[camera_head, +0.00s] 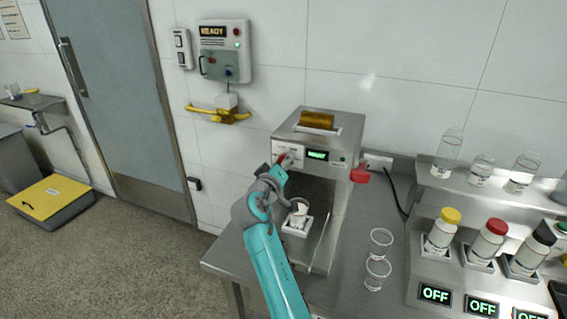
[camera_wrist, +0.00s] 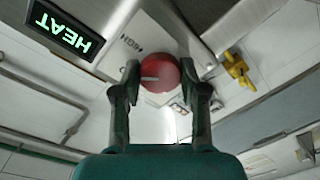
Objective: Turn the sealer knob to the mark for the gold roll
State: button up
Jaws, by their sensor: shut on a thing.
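The sealer (camera_head: 315,135) is a steel box on the bench with the gold roll (camera_head: 317,120) on top. Its green display (camera_head: 317,156) reads HEAT in the wrist view (camera_wrist: 66,27). The red sealer knob (camera_wrist: 160,76) is on a white panel (camera_wrist: 140,40) beside the display. A pale pointer line on it points left in the wrist view. "HIGH" shows upside down on the panel; other marks are not legible. My gripper (camera_wrist: 160,88) is shut on the knob, one finger on each side. In the head view my gripper (camera_head: 277,172) mostly hides it.
Two clear cups (camera_head: 378,272) stand right of the sealer. Bottles with yellow (camera_head: 442,232), red (camera_head: 488,241) and black caps stand in a rack farther right, above OFF displays. A wall box (camera_head: 223,50) reads READY. A small white holder (camera_head: 297,222) is under the sealer.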

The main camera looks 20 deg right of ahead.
jog(key=shift+f+m, duration=0.15)
jog(key=shift+m, duration=3.35)
jog(key=o, duration=1.1)
jog(key=shift+o, duration=0.2)
jog(key=shift+s, duration=0.1)
jog(key=v, duration=1.2)
jog(key=shift+f, duration=0.15)
